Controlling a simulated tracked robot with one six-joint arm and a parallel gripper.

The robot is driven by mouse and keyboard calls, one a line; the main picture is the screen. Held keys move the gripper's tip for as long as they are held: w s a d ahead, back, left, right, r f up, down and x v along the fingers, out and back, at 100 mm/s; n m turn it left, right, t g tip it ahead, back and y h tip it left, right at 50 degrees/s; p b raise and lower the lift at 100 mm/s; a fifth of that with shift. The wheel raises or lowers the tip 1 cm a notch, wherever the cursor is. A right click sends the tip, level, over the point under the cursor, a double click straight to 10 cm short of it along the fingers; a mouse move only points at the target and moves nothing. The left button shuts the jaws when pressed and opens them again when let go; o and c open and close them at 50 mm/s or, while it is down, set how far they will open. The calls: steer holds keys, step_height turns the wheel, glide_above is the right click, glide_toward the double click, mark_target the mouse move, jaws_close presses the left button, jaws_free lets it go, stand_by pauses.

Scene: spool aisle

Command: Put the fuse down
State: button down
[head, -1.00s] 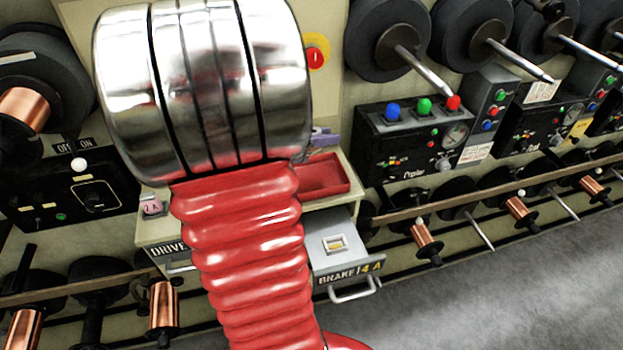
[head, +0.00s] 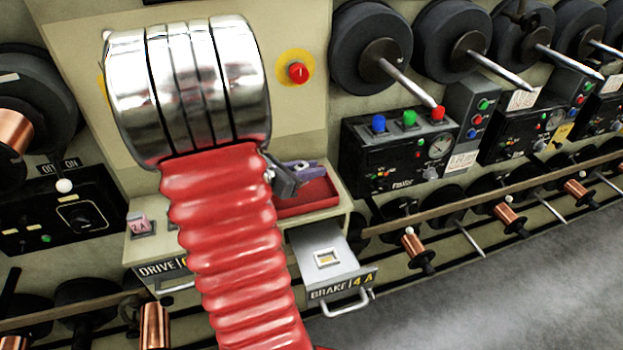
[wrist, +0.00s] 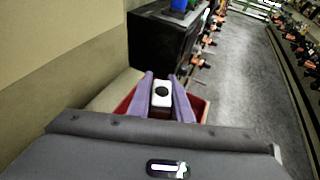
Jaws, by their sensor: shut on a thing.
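My gripper (wrist: 160,96) has purple fingers, shut on the fuse (wrist: 161,94), which shows a white end with a black round spot in the wrist view. In the head view my gripper (head: 306,168) is at the back of the red tray (head: 318,205), and the fuse cannot be made out there. The red tray also shows in the wrist view (wrist: 201,106), behind and around the fingers. Whether the fuse touches the tray is hidden.
A grey drawer (head: 343,276) marked BRAKE 4 A stands open below the tray, with a small pale holder (head: 327,257) in it. A pink block (head: 138,222) marked 2A sits at the counter's left. A black control box (head: 395,150) stands right of the tray.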

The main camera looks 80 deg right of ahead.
mark_target(311, 188)
steer(key=shift+f, duration=1.85)
steer(key=shift+f, duration=0.1)
steer(key=c, duration=1.6)
jaws_free()
steer(key=shift+w+a+r, duration=0.3)
steer(key=shift+r, duration=0.05)
steer(key=shift+v, duration=5.55)
steer(key=shift+s, duration=0.1)
